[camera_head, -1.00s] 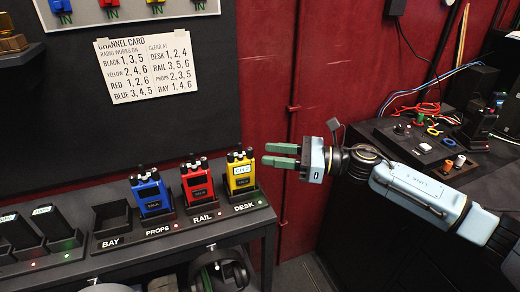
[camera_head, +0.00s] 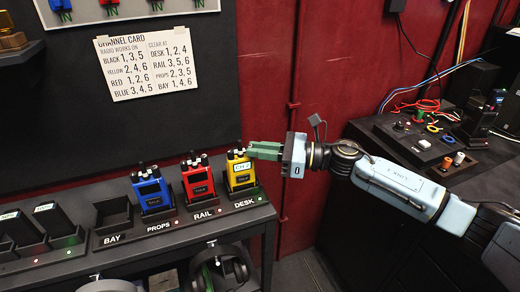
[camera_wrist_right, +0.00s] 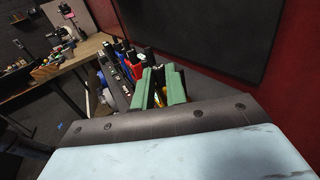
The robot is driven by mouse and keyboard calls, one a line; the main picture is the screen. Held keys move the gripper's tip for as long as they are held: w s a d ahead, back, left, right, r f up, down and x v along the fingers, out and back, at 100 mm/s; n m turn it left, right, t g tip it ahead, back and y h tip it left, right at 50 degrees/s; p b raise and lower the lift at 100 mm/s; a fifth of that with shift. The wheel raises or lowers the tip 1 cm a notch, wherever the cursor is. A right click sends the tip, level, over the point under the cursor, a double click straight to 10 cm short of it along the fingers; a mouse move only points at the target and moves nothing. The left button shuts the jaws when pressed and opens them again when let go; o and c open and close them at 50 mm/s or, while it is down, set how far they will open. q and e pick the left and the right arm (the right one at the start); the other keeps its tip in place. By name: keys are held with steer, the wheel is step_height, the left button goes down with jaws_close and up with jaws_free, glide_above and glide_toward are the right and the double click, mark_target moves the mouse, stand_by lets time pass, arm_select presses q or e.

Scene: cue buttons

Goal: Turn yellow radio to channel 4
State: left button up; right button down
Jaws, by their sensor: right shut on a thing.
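The yellow radio (camera_head: 241,177) stands upright in the DESK slot at the right end of the shelf, with a small white display that seems to read CH 2. My right gripper (camera_head: 252,150) comes in from the right at the top of this radio, its green fingers at the radio's right-hand top knob. It is shut on that knob, which the fingers largely hide. In the right wrist view the green fingers (camera_wrist_right: 161,88) reach toward the row of radios, with a bit of yellow between them. My left gripper is not in view.
A red radio (camera_head: 198,182) stands in RAIL and a blue radio (camera_head: 151,193) in PROPS; BAY (camera_head: 113,215) is empty. A channel card (camera_head: 147,63) on the wall lists yellow 2, 4, 6 and desk 1, 2, 4. Headphones (camera_head: 218,272) hang below the shelf.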

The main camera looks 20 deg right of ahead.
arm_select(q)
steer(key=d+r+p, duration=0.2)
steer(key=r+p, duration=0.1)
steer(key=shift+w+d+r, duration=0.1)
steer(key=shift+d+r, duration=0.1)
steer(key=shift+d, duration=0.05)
arm_select(e)
steer(key=m+t+h, duration=0.3)
steer(key=t, duration=0.1)
steer(key=shift+s+a, duration=0.15)
steer(key=shift+s, duration=0.1)
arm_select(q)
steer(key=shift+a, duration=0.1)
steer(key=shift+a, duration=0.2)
arm_select(e)
steer(key=c, duration=1.4)
jaws_free()
